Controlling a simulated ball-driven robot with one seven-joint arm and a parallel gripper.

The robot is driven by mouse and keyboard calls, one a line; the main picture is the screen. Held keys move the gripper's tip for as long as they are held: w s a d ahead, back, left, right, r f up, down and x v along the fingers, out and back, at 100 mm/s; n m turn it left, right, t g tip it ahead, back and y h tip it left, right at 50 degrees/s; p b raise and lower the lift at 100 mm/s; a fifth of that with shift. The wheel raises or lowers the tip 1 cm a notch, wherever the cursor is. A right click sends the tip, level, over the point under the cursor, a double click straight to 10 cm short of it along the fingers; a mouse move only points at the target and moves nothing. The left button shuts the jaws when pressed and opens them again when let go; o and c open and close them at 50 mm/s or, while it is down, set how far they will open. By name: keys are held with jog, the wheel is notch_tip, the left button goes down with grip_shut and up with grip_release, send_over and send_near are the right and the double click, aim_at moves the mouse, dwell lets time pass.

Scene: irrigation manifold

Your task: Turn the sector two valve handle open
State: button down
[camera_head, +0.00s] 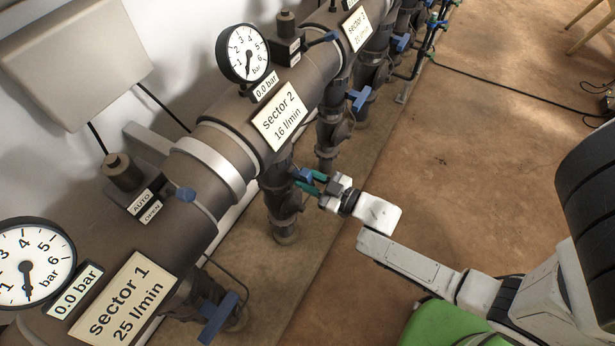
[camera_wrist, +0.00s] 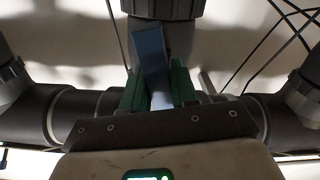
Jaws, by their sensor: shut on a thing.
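The sector two valve handle (camera_head: 302,174) is a blue lever on the dark vertical pipe below the "sector 2, 16 l/min" label (camera_head: 279,117). My gripper (camera_head: 313,180), with green fingers, is shut on this handle from the right in the head view. In the wrist view the blue handle (camera_wrist: 151,56) stands between the two green fingers (camera_wrist: 158,88), leaning a little to the left at its top. Its lower part is hidden by my gripper's body. The sector 2 gauge (camera_head: 243,53) has its needle at the bottom, and the plate below it (camera_head: 266,84) reads 0.0 bar.
The sector 1 handle (camera_head: 218,318) is at the lower left and another blue handle (camera_head: 359,98) is beyond sector 2. The big pipe (camera_head: 190,190) runs diagonally along the wall. A black cable (camera_head: 500,83) lies on the mostly clear brown floor (camera_head: 480,140) at right.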

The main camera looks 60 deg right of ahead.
jog(key=shift+m, duration=1.3)
jog(key=shift+f, duration=0.1)
jog(key=c, duration=1)
grip_release()
jog(key=shift+o, duration=0.2)
jog(key=shift+s, duration=0.1)
jog(key=s, duration=1)
jog(key=shift+s+d, duration=0.2)
jog(key=shift+s, duration=0.15)
jog(key=shift+w+p, duration=0.1)
jog(key=shift+p, duration=0.2)
